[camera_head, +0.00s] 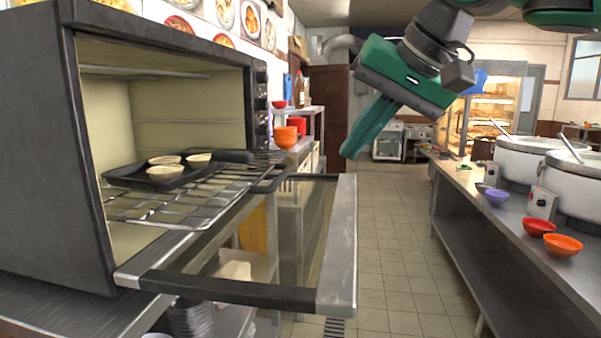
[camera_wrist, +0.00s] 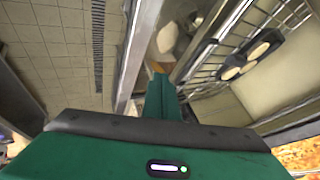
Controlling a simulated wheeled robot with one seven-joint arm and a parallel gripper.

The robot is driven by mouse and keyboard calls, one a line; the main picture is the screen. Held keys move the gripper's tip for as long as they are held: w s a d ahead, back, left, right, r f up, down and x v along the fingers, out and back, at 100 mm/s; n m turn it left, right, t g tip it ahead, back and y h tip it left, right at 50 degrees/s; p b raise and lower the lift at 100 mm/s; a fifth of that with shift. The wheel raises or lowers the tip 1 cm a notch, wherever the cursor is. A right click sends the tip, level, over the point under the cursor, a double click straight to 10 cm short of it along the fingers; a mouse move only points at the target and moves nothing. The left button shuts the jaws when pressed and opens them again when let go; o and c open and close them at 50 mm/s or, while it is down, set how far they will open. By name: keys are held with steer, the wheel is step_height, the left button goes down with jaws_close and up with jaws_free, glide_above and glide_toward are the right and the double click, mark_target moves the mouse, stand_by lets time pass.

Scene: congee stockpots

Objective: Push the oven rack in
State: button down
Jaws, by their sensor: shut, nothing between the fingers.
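The oven (camera_head: 160,60) stands at the left with its door (camera_head: 337,245) folded down flat and open. The wire oven rack (camera_head: 170,207) sticks out of the oven over the door. A dark tray (camera_head: 125,178) with several pale tart shells (camera_head: 165,172) rests on the rack. My green gripper (camera_head: 352,150) is shut and empty, in the air to the right of the rack and above the door's outer end. In the wrist view the gripper fingers (camera_wrist: 160,98) point toward the door edge (camera_wrist: 135,55), with the rack (camera_wrist: 240,35) to the right.
A counter with large stockpots (camera_head: 530,160) and bowls (camera_head: 535,227) runs along the right. The tiled aisle (camera_head: 390,260) between is clear. Orange bowls (camera_head: 286,137) stand on a shelf behind the oven.

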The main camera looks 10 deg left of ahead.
steer(key=x, duration=0.6)
steer(key=a+x, duration=0.1)
steer(key=x, duration=0.2)
steer(key=shift+s+r, duration=0.1)
steer(key=shift+r, duration=0.15)
steer(key=a, duration=0.3)
steer(key=shift+w, duration=0.25)
steer(key=shift+a+r, duration=0.15)
steer(key=shift+a, duration=0.5)
steer(key=shift+w, duration=0.1)
